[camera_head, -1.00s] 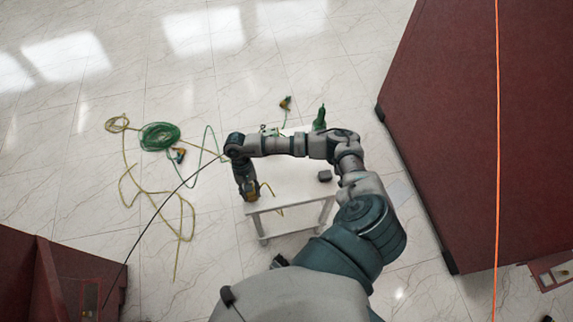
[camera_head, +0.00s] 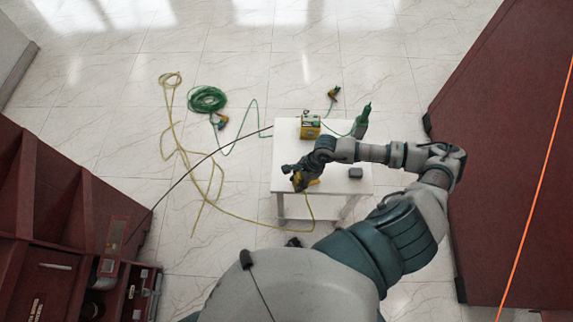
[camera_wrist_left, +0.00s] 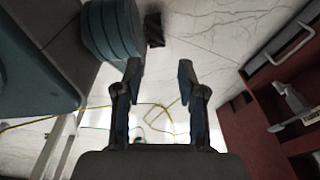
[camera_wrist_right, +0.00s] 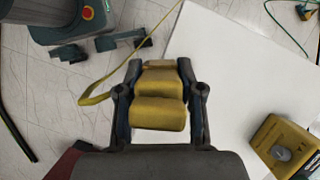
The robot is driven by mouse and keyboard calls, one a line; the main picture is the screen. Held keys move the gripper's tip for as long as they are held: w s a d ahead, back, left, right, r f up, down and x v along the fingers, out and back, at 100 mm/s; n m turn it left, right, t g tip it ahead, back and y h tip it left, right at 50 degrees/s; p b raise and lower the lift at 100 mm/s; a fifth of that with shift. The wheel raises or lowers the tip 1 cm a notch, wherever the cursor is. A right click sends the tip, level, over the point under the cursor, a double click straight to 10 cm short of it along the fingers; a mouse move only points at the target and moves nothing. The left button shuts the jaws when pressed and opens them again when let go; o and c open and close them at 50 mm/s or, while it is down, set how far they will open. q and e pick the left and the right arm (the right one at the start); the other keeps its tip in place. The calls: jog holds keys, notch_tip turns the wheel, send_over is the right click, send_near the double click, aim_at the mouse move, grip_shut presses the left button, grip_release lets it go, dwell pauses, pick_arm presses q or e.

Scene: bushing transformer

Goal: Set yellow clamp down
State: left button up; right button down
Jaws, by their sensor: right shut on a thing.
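The yellow clamp (camera_wrist_right: 160,98) is between the fingers of my right gripper (camera_wrist_right: 160,75), which is shut on it. In the head view my right gripper (camera_head: 297,178) is over the left front part of the white table (camera_head: 288,150), with a bit of the yellow clamp (camera_head: 312,182) showing. A yellow cable runs from the clamp down to the floor. I cannot tell whether the clamp touches the tabletop. My left gripper (camera_wrist_left: 160,75) is open and empty in the left wrist view; the head view does not show it.
A yellow box (camera_head: 310,127) and a green bottle-like tool (camera_head: 361,122) stand at the table's back, and a dark block (camera_head: 355,173) lies on its right. A green cable coil (camera_head: 207,99) is on the floor. Dark red cabinets (camera_head: 500,170) stand at both sides.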

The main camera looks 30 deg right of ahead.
jog(key=w, duration=0.2)
jog(key=w+a, duration=0.1)
jog(key=w, duration=0.2)
jog(key=w+a, duration=0.1)
jog(key=w, duration=0.2)
jog(key=shift+w+f, duration=0.15)
jog(key=shift+f, duration=0.2)
jog(key=shift+w+a, duration=0.15)
jog(key=shift+w, duration=0.15)
jog(key=shift+w+a+f, duration=0.1)
jog(key=shift+a+f, duration=0.05)
notch_tip(320, 180, down, 3)
jog(key=shift+f, duration=0.1)
jog(key=shift+d, duration=0.3)
jog(key=c, duration=0.9)
grip_release()
jog(key=shift+d+f, duration=0.1)
jog(key=shift+o, duration=0.9)
pick_arm(q)
jog(key=shift+s+a+f, duration=0.15)
jog(key=shift+s+f, duration=0.1)
jog(key=shift+s, duration=0.2)
pick_arm(e)
jog(key=shift+a, duration=0.2)
